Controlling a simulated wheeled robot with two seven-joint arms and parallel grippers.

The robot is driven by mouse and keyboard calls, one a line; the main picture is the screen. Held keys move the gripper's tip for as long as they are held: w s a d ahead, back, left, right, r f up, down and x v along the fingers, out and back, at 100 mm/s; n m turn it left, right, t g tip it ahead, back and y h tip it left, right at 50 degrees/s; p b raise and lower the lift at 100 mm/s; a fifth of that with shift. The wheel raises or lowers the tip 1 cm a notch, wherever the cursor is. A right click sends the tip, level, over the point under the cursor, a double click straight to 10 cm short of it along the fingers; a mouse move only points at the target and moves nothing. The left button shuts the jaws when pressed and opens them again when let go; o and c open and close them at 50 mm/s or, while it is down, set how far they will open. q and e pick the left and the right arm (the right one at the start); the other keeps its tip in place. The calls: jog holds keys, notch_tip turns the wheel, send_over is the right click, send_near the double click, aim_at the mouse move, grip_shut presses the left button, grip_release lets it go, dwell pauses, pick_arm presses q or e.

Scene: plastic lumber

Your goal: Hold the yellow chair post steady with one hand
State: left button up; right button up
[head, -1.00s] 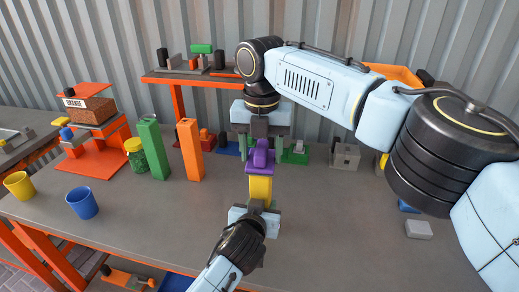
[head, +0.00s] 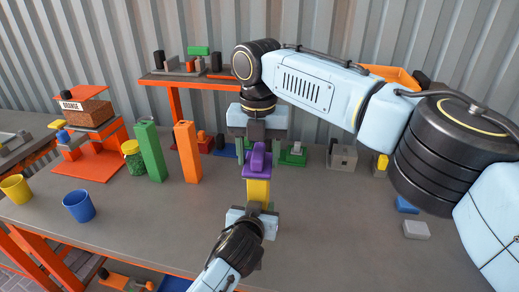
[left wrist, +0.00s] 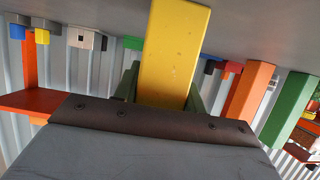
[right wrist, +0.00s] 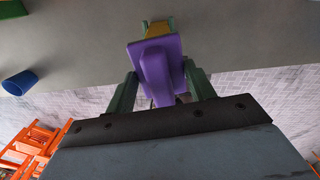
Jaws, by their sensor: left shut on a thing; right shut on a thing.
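The yellow chair post (head: 258,192) stands upright over the middle of the grey table. My left gripper (head: 254,208) is shut around its lower part from the near side; the left wrist view shows the post (left wrist: 174,50) between the green fingers. A purple piece (head: 258,160) sits at the top of the post. My right gripper (head: 256,148) comes from above and behind and is shut on the purple piece, which also shows in the right wrist view (right wrist: 157,65). The exact contact between purple piece and post is hard to see.
A green post (head: 151,150) and an orange post (head: 187,150) stand to the left, beside a jar (head: 133,158). A blue cup (head: 79,205) and a yellow cup (head: 16,188) are farther left. An orange shelf (head: 172,84) stands behind. The front right table is mostly clear.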

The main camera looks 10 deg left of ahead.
jog(key=shift+s, duration=0.85)
jog(key=shift+w+r, duration=0.1)
jog(key=shift+r, duration=4.05)
jog(key=shift+f, duration=0.2)
